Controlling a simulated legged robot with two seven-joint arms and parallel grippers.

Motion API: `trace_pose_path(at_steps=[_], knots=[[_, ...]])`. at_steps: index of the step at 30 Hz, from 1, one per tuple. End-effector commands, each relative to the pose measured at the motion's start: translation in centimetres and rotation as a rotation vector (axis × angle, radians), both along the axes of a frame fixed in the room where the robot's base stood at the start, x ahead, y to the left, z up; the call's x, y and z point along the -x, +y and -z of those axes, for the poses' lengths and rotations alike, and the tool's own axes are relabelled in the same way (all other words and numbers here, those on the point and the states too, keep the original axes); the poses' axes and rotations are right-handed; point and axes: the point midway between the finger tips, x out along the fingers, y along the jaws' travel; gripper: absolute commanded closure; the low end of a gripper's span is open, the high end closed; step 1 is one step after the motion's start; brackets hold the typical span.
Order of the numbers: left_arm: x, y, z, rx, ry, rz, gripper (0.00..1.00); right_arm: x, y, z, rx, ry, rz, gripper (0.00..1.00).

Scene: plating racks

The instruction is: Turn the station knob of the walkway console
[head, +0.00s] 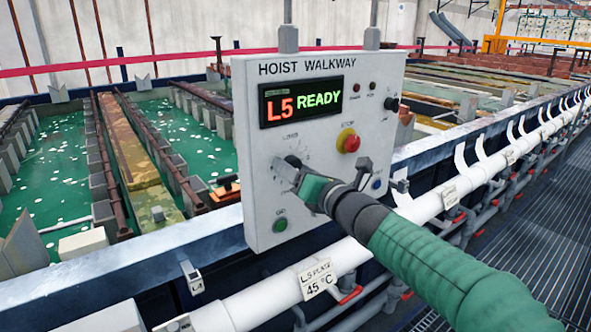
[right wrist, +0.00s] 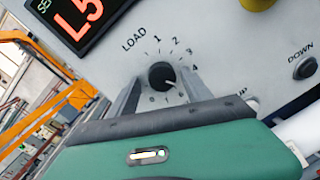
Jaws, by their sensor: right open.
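The walkway console (head: 260,200) is a pale grey box facing me in the head view. Its display (head: 300,102) reads "L5 READY". A black knob (head: 293,161) sits on its lower left face; it also shows in the right wrist view (right wrist: 161,74), with numbers around it and "LOAD" beside it. Its white mark points to the lower right there. My right gripper (head: 287,170) is open at the knob, one finger on each side of it. I cannot tell whether the fingers touch it. My left gripper is out of view.
A red stop button (head: 348,141), a green button (head: 280,225) and a second black knob (head: 391,104) are on the console. A white pipe (head: 255,296) runs below it. Green liquid tanks (head: 45,165) lie behind at left. A grated walkway (head: 555,220) is at right.

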Motion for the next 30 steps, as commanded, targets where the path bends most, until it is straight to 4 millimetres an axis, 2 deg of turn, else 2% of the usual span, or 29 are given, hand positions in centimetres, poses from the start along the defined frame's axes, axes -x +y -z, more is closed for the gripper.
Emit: trace_pose_path(at_steps=[2,15,30], knots=[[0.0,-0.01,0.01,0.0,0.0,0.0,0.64,0.02,0.01,0.0,0.0,0.0,-0.001,0.41],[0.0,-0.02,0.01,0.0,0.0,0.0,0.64,-0.02,-0.11,0.05,0.0,0.001,0.002,0.99],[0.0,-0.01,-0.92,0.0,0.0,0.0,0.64,-0.03,-0.06,-0.14,-0.087,0.065,0.001,1.0]])
